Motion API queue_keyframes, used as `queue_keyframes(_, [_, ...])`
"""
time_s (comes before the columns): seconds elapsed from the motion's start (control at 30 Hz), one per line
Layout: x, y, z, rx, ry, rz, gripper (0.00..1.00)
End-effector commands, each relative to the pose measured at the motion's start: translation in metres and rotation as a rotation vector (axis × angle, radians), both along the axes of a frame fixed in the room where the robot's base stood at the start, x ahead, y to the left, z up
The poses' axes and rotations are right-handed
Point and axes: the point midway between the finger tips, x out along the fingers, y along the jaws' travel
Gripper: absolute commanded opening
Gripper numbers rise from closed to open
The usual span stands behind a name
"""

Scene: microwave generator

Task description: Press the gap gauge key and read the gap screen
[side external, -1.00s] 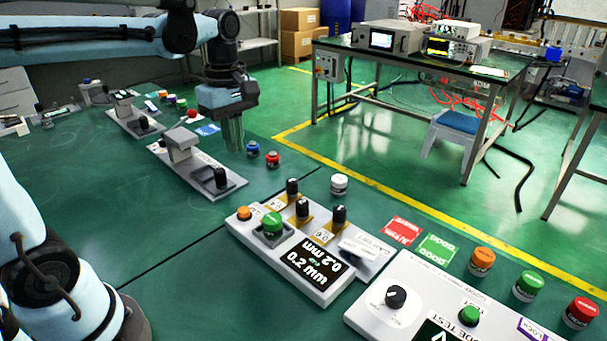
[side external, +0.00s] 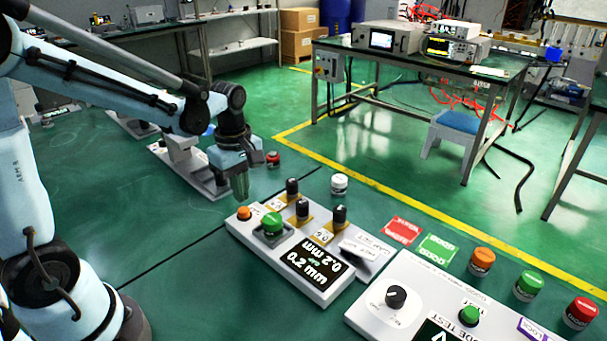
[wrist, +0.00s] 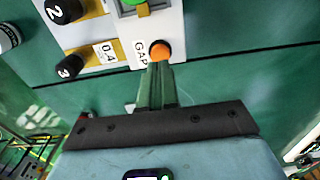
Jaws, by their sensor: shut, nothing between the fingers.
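The gap gauge (side external: 316,293) is a pale grey box on the green bench in the side view. Its orange key (side external: 243,213) is at its left end; in the wrist view the orange key (wrist: 160,50) is next to the word GAP. The gap screen (side external: 307,264) is lit and reads 0.2 mm, shown also upside down, with small green text between. My gripper (side external: 241,199) is shut and empty, pointing down just above the orange key. In the wrist view my gripper's fingertips (wrist: 160,66) are right at the key's edge. I cannot tell whether they touch.
A green button (side external: 272,222) and several black knobs (side external: 302,210) stand close beside the key. A white-capped cylinder (side external: 339,184), a red card (side external: 402,230) and a green card (side external: 437,248) lie behind. A test box (side external: 420,300) is at the right.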

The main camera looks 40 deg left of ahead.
Motion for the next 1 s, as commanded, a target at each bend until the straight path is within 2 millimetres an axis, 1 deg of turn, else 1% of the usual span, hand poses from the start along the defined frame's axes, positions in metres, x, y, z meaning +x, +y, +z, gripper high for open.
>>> queue_keyframes(0.1, [0.000,0.000,-0.012,0.001,-0.001,0.000,0.00])
queue_keyframes(0.2, [0.000,0.000,-0.019,0.001,-0.001,0.000,0.00])
queue_keyframes(0.4, [0.000,0.000,-0.025,0.002,-0.001,0.001,0.00])
queue_keyframes(0.73, [0.000,0.000,-0.026,0.001,-0.001,0.001,0.00])
queue_keyframes(0.83, [0.000,0.000,-0.031,0.001,0.000,0.000,0.00])
queue_keyframes(1.0, [0.000,0.000,-0.046,0.000,-0.001,0.000,0.00])
